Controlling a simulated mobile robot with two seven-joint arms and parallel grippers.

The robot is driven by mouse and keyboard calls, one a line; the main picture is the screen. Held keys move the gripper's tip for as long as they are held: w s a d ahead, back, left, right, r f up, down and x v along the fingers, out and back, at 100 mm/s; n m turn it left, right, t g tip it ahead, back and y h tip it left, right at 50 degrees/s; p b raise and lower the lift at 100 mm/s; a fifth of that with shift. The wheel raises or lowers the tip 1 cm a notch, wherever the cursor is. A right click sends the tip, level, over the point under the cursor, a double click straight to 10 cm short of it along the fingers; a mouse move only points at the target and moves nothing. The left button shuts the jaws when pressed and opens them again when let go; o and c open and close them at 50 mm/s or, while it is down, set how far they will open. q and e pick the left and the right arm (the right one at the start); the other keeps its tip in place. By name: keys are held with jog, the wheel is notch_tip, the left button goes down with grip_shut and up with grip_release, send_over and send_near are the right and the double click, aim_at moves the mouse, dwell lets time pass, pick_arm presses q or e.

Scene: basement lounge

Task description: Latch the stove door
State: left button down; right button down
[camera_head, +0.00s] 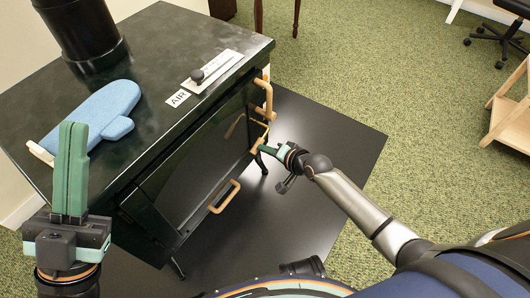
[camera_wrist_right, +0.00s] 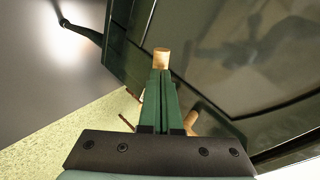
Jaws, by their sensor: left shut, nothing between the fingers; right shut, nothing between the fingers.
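The black stove's door (camera_head: 195,160) is a dark glossy panel on its front; I cannot tell whether it sits fully flush. A tan latch handle (camera_head: 261,134) is at the right edge of the front, and its light wooden end also shows in the right wrist view (camera_wrist_right: 161,58). My right gripper (camera_head: 262,150) is shut and empty, with its fingertips right at the lower end of this handle. In the right wrist view its fingers (camera_wrist_right: 161,76) overlap the wooden end; I cannot tell whether they touch. My left gripper (camera_head: 72,128) is shut and empty, pointing up at the stove's left.
A tan loop handle (camera_head: 224,196) sticks out low on the stove front. On the stove top (camera_head: 150,55) lie a blue mitt (camera_head: 100,112), near my left gripper, and an air slider (camera_head: 212,72). A dark floor plate (camera_head: 330,140) lies beneath; green carpet to the right is open.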

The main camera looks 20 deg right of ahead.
pick_arm(q)
jog(key=shift+f, duration=0.15)
pick_arm(e)
jog(key=shift+w+a+f, duration=0.1)
jog(key=shift+w, duration=0.1)
pick_arm(q)
jog(key=shift+a, duration=0.15)
pick_arm(e)
jog(key=shift+f, duration=0.2)
